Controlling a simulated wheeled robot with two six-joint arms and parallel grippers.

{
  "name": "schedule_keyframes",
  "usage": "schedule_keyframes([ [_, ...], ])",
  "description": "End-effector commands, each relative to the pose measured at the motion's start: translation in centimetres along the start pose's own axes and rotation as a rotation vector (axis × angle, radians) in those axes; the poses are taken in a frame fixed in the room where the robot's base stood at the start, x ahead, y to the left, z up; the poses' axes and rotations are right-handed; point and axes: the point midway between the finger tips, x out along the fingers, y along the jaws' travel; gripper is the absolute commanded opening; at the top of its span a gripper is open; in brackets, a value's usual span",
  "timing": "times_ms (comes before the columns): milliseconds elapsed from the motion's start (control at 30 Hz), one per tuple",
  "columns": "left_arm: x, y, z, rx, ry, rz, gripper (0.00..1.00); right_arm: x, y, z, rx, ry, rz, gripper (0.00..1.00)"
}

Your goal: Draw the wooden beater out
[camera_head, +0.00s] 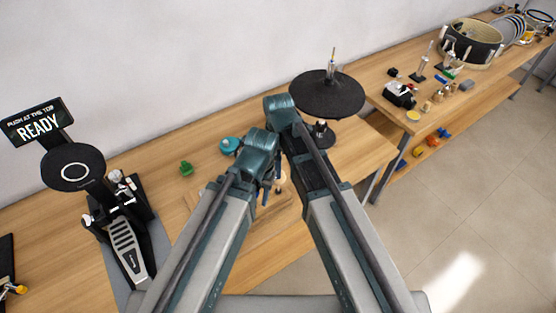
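A small pale, wood-coloured piece (283,181) shows in the gap between my two forearms; it may be the wooden beater, but most of it is hidden. My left gripper (266,190) points down beside it, just to its left, partly behind my own wrist. I cannot tell whether it touches the piece or how far its fingers are apart. My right arm reaches in over the same spot, and its fingers are hidden behind its own links. A kick pedal (124,245) with a round black pad (73,167) stands on the bench at left.
A sign reading READY (38,124) rises behind the pad. A green piece (186,168) and a teal round piece (229,145) lie on the bench. A black cymbal pad (327,94) stands behind my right arm. Another bench at right holds a drum (471,43) and small parts.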

Motion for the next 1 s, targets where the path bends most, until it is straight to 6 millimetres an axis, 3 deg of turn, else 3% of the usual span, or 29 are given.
schedule_keyframes([
  [800, 11.2, 1.0, -0.7, 0.014, 0.001, -0.003, 0.45, 11.2, 0.0, 0.0, 0.002, 0.000, 0.000, 0.98],
  [1000, 12.9, 1.2, -0.8, 0.012, 0.001, -0.003, 0.45, 13.0, 0.0, 0.0, 0.002, 0.000, 0.000, 0.98],
])
